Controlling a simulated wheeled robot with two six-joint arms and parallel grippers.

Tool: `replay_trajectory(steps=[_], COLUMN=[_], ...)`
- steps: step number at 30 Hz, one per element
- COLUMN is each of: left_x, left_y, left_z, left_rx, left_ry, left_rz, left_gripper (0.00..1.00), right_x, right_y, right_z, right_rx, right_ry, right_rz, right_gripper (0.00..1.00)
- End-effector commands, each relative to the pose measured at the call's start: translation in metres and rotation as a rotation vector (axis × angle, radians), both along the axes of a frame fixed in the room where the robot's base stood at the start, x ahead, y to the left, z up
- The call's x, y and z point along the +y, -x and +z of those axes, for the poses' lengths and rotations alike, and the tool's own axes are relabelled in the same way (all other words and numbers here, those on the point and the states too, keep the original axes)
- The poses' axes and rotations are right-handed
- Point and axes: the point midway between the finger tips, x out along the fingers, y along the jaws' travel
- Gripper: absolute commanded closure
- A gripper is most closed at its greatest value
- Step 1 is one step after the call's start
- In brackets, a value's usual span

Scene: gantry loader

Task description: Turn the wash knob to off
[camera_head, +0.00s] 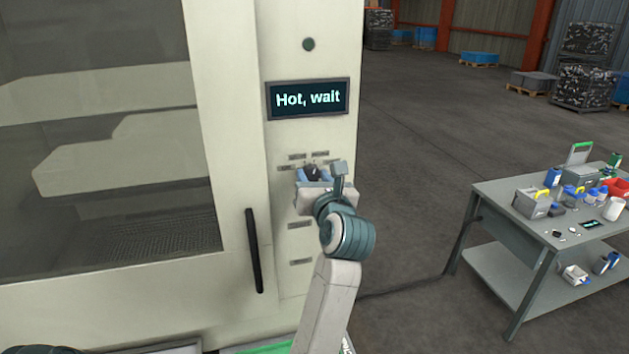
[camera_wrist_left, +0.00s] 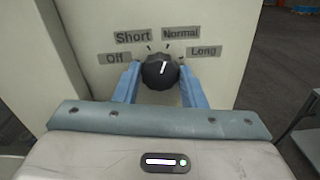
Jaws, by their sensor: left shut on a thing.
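The wash knob (camera_wrist_left: 159,74) is a dark round knob on the pale machine panel, with labels Off, Short, Normal and Long around it. Its white mark points up and slightly right, towards the Normal tick. My left gripper (camera_wrist_left: 160,88) has its two blue fingers on either side of the knob, shut on it. In the head view the knob (camera_head: 313,171) shows small and dark, partly hidden by my left gripper (camera_head: 313,176) and wrist. My right gripper is not in view.
The machine's display (camera_head: 308,99) reads "Hot, wait". A black door handle (camera_head: 254,250) stands left of my arm. A grey table (camera_head: 490,200) with boxes, bottles and small items stands at the right. The floor between machine and table is clear apart from a dark cable.

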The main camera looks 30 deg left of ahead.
Motion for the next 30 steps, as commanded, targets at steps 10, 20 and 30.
replay_trajectory(steps=[10,20,30], left_x=[0.000,0.001,0.001], left_y=[0.000,0.001,0.002], left_z=[-0.006,-0.007,-0.007], left_rx=[-0.174,-0.412,-0.657], left_ry=[0.142,0.345,0.555], left_rz=[-0.001,-0.001,-0.002], left_gripper=[0.85,0.85,0.85], right_x=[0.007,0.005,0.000], right_y=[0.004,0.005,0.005], right_z=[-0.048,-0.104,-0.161], right_rx=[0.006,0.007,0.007], right_ry=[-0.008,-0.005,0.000], right_rz=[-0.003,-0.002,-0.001], right_gripper=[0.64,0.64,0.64])
